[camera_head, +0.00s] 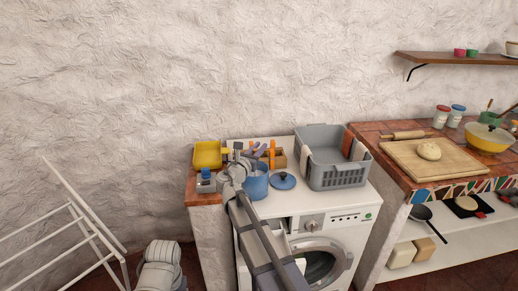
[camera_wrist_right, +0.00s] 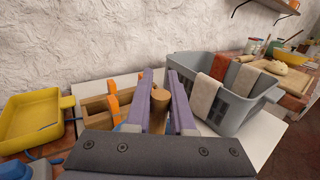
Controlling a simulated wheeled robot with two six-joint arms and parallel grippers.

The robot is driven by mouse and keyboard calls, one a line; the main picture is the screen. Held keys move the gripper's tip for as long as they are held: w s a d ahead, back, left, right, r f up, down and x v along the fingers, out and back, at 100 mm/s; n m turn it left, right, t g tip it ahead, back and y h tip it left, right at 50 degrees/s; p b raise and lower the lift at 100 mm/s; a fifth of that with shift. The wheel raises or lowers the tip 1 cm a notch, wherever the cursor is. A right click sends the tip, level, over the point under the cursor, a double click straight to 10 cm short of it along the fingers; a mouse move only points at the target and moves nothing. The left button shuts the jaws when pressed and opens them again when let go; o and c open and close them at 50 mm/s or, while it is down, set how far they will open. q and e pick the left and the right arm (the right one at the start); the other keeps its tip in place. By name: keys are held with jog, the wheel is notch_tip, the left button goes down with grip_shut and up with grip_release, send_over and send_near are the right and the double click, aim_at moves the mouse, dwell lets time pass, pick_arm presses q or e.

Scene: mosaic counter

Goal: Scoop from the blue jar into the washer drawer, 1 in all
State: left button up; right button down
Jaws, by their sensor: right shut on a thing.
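The blue jar (camera_head: 257,187) stands open at the front left of the washer top, partly behind my right arm. Its blue lid (camera_head: 283,181) lies beside it on the right. My right gripper (camera_head: 258,151) is over the jar, its purple fingers pointing toward the wall. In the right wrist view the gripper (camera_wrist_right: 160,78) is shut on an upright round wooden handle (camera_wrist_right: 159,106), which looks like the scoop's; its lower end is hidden. The white washer (camera_head: 312,223) stands below; my arm covers much of its drawer area, where the drawer seems pulled out.
A grey basket with cloths (camera_head: 335,178) stands right of the lid. A yellow tray (camera_head: 208,155) and a wooden box with orange-handled things (camera_wrist_right: 97,107) are at the back left. A white rack stands left.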

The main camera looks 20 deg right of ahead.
jog(key=shift+r, duration=0.1)
dwell(0.3)
notch_tip(320, 180, up, 10)
jog(key=p, duration=1)
dwell(0.3)
